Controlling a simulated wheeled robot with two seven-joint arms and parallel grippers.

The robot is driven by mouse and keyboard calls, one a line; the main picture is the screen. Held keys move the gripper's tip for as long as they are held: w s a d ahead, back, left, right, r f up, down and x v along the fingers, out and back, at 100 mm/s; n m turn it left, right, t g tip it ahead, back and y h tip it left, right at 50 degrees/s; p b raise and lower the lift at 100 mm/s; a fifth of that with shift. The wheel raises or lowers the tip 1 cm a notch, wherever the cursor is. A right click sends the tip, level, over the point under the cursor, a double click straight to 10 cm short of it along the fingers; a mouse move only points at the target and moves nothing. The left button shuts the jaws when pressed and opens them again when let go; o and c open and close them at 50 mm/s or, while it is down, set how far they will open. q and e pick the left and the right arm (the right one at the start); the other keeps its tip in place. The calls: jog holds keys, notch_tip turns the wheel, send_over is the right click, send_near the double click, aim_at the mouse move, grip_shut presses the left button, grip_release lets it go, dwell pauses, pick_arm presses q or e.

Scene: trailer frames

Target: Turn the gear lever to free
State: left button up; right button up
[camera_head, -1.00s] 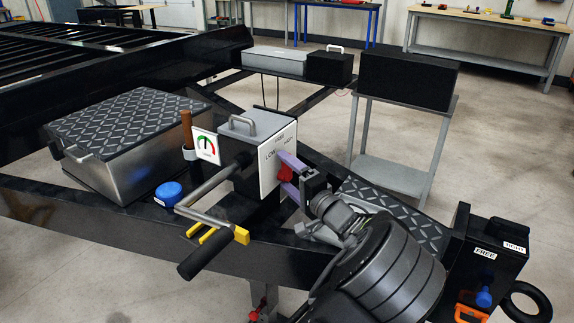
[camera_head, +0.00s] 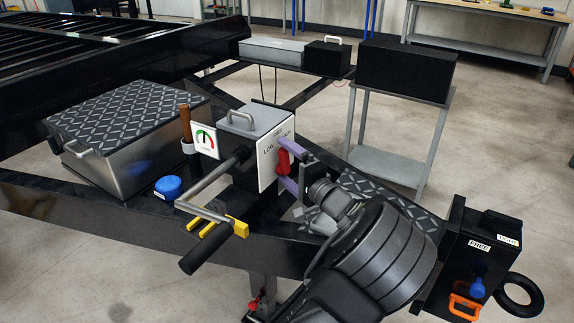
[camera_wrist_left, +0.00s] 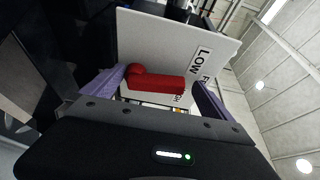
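The gear box (camera_head: 240,150) has a white panel (camera_head: 268,165) marked LOW, FREE and HIGH. A red gear lever (camera_head: 283,161) sticks out from this panel. The lever also shows in the left wrist view (camera_wrist_left: 156,84), lying across the picture with its rounded end at the left. My left gripper (camera_head: 288,168) is open in front of the panel. Its two purple fingers stand apart, one above and one below the lever in the head view. In the left wrist view the fingers (camera_wrist_left: 160,92) flank the lever, with a gap at least on its right side. My right gripper is not in view.
A crank with a black grip (camera_head: 205,250) juts out in front of the gear box. A gauge (camera_head: 204,140) and a blue cap (camera_head: 168,187) are to its left. A black box (camera_head: 475,265) labelled FREE and TIGHT, with a blue knob and orange handle, stands at right.

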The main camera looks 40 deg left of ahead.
pick_arm(q)
jog(key=shift+d+f, duration=0.1)
jog(key=shift+f, duration=0.05)
jog(key=shift+s+d, duration=0.1)
jog(key=shift+d, duration=0.15)
jog(key=v, duration=0.7)
jog(key=shift+d, duration=0.1)
jog(key=shift+c, duration=0.3)
